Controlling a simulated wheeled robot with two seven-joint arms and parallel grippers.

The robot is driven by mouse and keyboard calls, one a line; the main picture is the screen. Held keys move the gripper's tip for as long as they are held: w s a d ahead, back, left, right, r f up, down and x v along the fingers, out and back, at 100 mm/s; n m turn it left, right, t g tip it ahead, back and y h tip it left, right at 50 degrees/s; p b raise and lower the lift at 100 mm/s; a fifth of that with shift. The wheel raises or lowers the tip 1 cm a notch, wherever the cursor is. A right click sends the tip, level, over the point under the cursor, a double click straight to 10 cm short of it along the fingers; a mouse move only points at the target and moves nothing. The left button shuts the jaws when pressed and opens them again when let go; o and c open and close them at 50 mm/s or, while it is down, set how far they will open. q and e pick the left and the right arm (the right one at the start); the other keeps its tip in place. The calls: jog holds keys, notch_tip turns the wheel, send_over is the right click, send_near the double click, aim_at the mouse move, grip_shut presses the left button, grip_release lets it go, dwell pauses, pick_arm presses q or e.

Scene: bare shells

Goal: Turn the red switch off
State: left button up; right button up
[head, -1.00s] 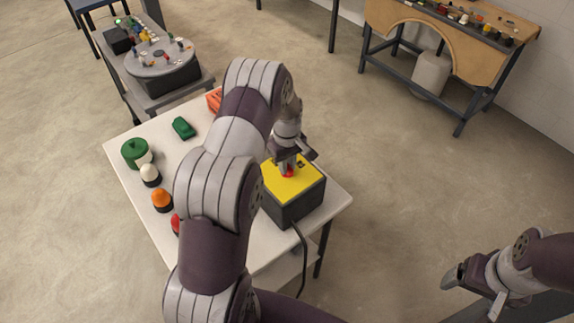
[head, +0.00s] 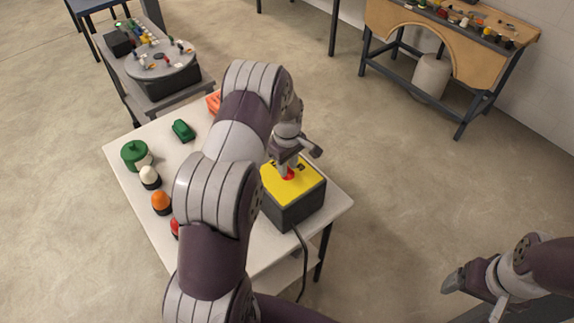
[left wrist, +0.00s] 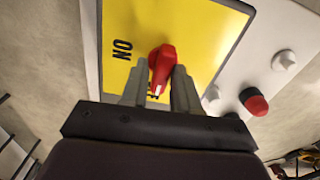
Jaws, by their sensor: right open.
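The red switch (head: 289,174) is a knob on the yellow top plate (head: 312,177) of a dark box on the white table. In the left wrist view the red switch (left wrist: 163,64) stands between the two fingers of my left gripper (left wrist: 161,78), which close in on its sides. Its white mark points down in that view, toward the palm. The word ON is printed on the plate to the left of the knob; other printing is mostly hidden. In the head view my left gripper (head: 286,162) is low over the box. My right gripper (head: 468,296) is open and empty at lower right, far from the table.
On the white table (head: 205,142) are a green pot (head: 135,153), a green block (head: 183,129), and white (head: 149,175), orange (head: 161,202) and red bulb-like pieces. A cable hangs from the box. A cart and a workbench stand behind; the floor right of the table is clear.

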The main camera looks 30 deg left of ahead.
pick_arm(q)
jog(key=shift+o, duration=0.7)
jog(key=shift+s, duration=0.1)
jog(key=shift+r+b, duration=0.3)
jog(key=shift+r, duration=0.05)
notch_tip(320, 180, up, 12)
jog(key=b, duration=0.1)
